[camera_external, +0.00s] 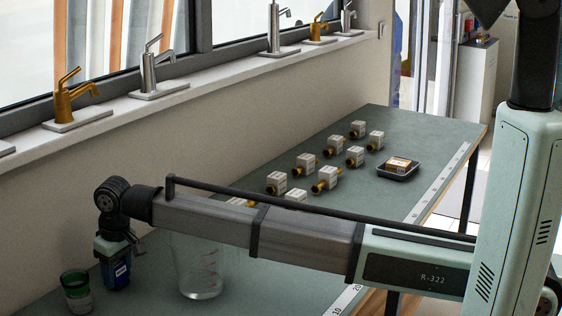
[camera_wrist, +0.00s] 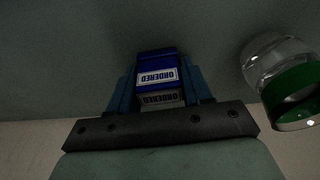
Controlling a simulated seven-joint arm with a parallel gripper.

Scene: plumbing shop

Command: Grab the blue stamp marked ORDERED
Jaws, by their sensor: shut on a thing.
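The blue stamp (camera_wrist: 155,65) shows in the wrist view with a white ORDERED label on its face and a second, greyer ORDERED label nearer the gripper. My gripper (camera_wrist: 158,88) is shut on it, with one blue finger on each side. In the external view the stamp (camera_external: 116,274) is upright below my gripper (camera_external: 117,248) at the near left of the bench. I cannot tell whether its underside touches the bench. The fingers partly hide its sides.
A glass jar with a green band (camera_external: 77,293) stands close left of the stamp; the wrist view shows it at right (camera_wrist: 292,85). A clear beaker (camera_external: 200,272) stands to the right under my arm. Several boxed brass fittings (camera_external: 326,179) and a black tray (camera_external: 398,173) lie farther back.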

